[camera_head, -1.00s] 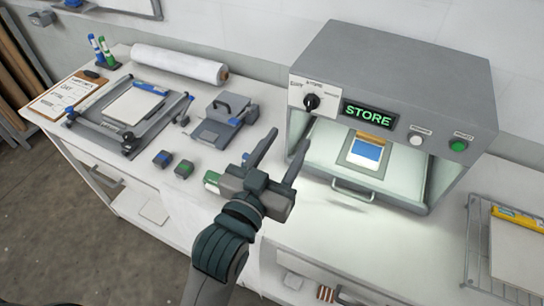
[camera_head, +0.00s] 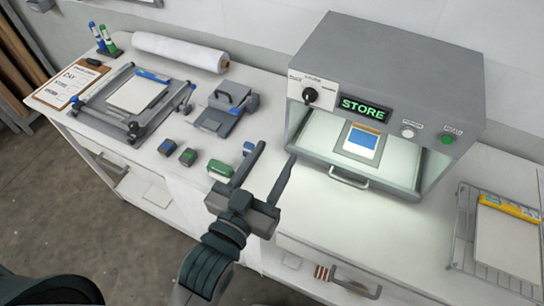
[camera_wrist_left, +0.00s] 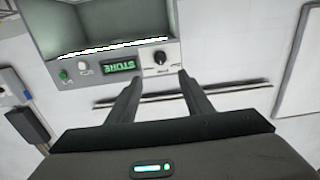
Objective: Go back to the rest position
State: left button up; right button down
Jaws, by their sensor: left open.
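My left gripper (camera_head: 268,180) is open and empty in the head view, above the bench in front of the press's left side. The grey press (camera_head: 390,75) stands behind it with its display (camera_head: 364,109) reading STORE. In its lit bay a tray with a handle (camera_head: 349,178) holds a blue and white piece with an orange top edge (camera_head: 363,142). In the left wrist view the two open fingers (camera_wrist_left: 157,92) point toward the press front (camera_wrist_left: 110,62), which shows upside down. My right gripper is not in view.
A frame jig (camera_head: 135,102), a grey stapler-like tool (camera_head: 226,108), small dark blocks (camera_head: 187,157) and a green block (camera_head: 221,170) sit on the left bench. A white roll (camera_head: 180,52) lies behind. A wire rack (camera_head: 465,230) stands at right. The bench before the press is clear.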

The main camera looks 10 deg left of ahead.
pick_arm(q)
jog(key=shift+f, duration=0.1)
jog(key=s+a+f+g+y, duration=0.1)
jog(key=s+a+f+g, duration=0.25)
jog(key=f, duration=0.35)
jog(key=s+a+f+n+g+y, duration=0.1)
jog(key=s+a+f+g+y, duration=0.15)
jog(key=a+f, duration=0.4)
jog(key=s+a+f+g+y, duration=0.1)
jog(key=s+a+f+g, duration=0.25)
jog(key=f, duration=0.55)
jog(key=s+a+f+g, duration=0.4)
jog(key=s, duration=0.4)
notch_tip(320, 180, down, 37)
jog(key=s+g+b, duration=0.2)
jog(key=b, duration=0.6)
jog(key=s+a+f+b, duration=0.1)
jog(key=s+f+b, duration=0.2)
jog(key=s+f, duration=0.5)
jog(key=s+a+f+y+b, duration=0.1)
jog(key=s+f+b, duration=0.2)
jog(key=s+f, duration=0.6)
notch_tip(320, 180, down, 7)
jog(key=shift+a+r+g, duration=0.2)
jog(key=shift+a+g, duration=0.15)
